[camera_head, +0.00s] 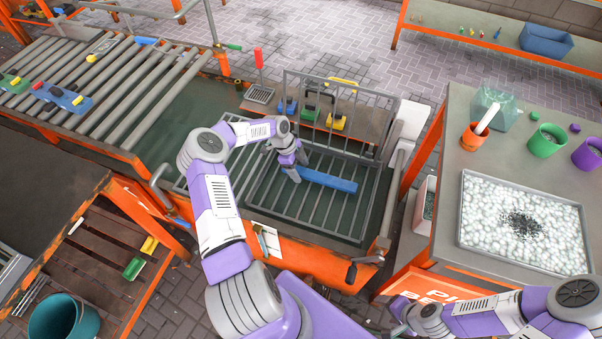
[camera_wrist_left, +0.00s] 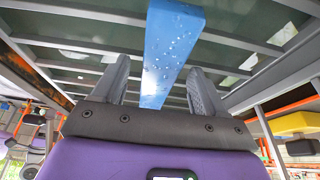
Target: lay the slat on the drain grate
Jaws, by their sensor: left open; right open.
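The blue slat (camera_head: 328,180) appears to lie flat on the bars of the drain grate (camera_head: 310,212), inside the metal frame. My left gripper (camera_head: 294,172) is open at the slat's left end. In the left wrist view, the speckled slat (camera_wrist_left: 170,45) extends away between and beyond the two spread fingers (camera_wrist_left: 158,66), and grate bars (camera_wrist_left: 75,48) cross behind it. I cannot tell whether the fingers touch the slat. My right gripper (camera_head: 398,316) is at the bottom edge, far from the slat, open and empty.
A raised barred gate (camera_head: 335,98) stands behind the grate. Colored clamps (camera_head: 337,121) sit on the ledge behind it. A roller conveyor (camera_head: 110,85) is at left. At right, a table holds a tray of white pellets (camera_head: 480,240) and several cups. The grate's front is clear.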

